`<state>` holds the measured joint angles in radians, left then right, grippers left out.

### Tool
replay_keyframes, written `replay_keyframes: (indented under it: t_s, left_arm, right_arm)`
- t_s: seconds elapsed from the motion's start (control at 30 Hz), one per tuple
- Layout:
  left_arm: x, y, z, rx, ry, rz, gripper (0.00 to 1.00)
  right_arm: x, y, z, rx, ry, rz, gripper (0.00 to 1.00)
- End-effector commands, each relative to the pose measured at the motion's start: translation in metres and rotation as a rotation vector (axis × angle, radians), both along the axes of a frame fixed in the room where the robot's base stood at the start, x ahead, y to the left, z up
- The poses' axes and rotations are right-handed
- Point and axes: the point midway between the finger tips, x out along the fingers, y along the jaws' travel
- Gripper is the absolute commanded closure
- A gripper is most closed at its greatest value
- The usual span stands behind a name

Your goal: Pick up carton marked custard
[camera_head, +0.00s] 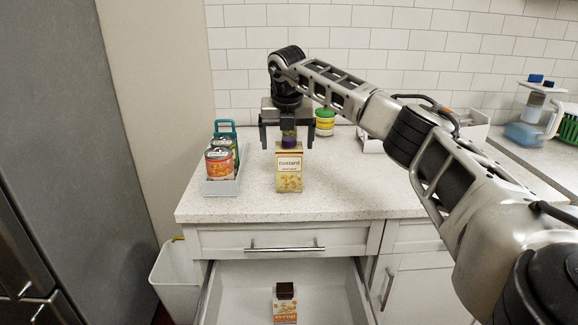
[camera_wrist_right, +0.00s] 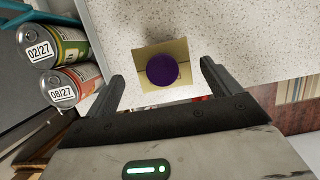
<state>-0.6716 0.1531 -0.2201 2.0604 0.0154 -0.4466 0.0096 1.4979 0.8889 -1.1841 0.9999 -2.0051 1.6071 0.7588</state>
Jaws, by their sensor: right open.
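The carton marked custard (camera_head: 289,178), yellow and white, stands upright near the counter's front. A purple round thing (camera_head: 289,142) shows at its top edge. In the right wrist view the purple round thing (camera_wrist_right: 162,70) lies within the square outline of the tan carton (camera_wrist_right: 146,54); whether it is in or above the carton I cannot tell. My right gripper (camera_head: 286,145) points down over the carton, open, its fingers on either side of the purple thing. In the wrist view the open gripper (camera_wrist_right: 163,78) spans the carton's width. My left gripper is not in view.
A grey caddy (camera_head: 222,187) with cans (camera_head: 219,162) stands close left. The drawer (camera_head: 330,285) below is open, holding a carton (camera_head: 285,312). The counter right of the custard is clear.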

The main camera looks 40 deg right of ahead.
Motion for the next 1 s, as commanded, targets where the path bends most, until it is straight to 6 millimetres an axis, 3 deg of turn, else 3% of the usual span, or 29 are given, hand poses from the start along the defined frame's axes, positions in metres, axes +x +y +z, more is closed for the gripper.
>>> replay_keyframes:
  t_s: [0.17,0.5,0.77,1.0]
  left_arm:
    - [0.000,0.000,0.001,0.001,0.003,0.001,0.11]
    - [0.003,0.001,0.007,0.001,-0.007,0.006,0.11]
    - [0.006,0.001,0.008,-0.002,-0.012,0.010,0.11]
    - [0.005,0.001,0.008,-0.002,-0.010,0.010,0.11]
  right_arm:
    - [0.002,-0.003,-0.011,0.000,0.001,0.001,0.11]
    - [0.008,-0.015,-0.053,0.002,0.001,0.002,0.11]
    - [0.009,-0.015,-0.055,0.000,-0.001,0.003,0.11]
    - [0.009,-0.015,-0.054,0.000,-0.002,0.003,0.76]
